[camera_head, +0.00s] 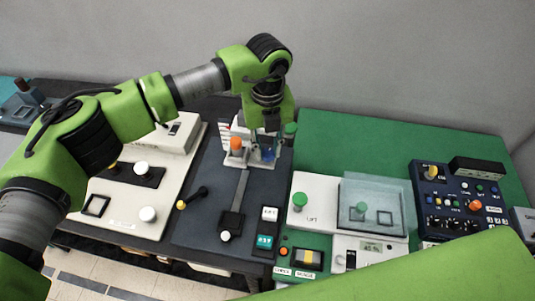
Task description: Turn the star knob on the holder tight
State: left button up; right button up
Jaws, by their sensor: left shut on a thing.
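My left arm reaches in from the left. Its gripper (268,134) points down over the back of a dark grey instrument panel. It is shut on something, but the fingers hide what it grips. A clear and blue part (266,154) shows just below the fingers. I cannot tell which part is the holder's star knob. My right gripper is out of view.
A cream unit (120,216) with white knobs stands at left. At right, a green table (340,140) carries a white box with a clear cover (375,192) and a dark blue control box (455,210). My green arm part crosses the lower right.

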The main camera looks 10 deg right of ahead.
pick_arm(q)
jog(key=m+b, duration=0.3)
jog(key=b, duration=0.1)
jog(key=m+b, duration=0.3)
jog(key=b, duration=0.1)
jog(key=shift+d+f, duration=0.1)
jog(key=shift+f, duration=0.1)
jog(key=m+b, duration=0.2)
jog(key=m, duration=0.1)
jog(key=shift+r, duration=0.1)
jog(key=m+b, duration=0.2)
jog(key=m, duration=0.2)
jog(key=shift+r+m, duration=0.1)
jog(key=shift+m, duration=0.2)
jog(key=shift+r+m+b, duration=0.1)
jog(key=shift+m+b, duration=0.45)
jog(key=shift+m, duration=1.65)
jog(key=o, duration=1.1)
jog(key=shift+s, duration=0.1)
jog(key=shift+r, duration=0.1)
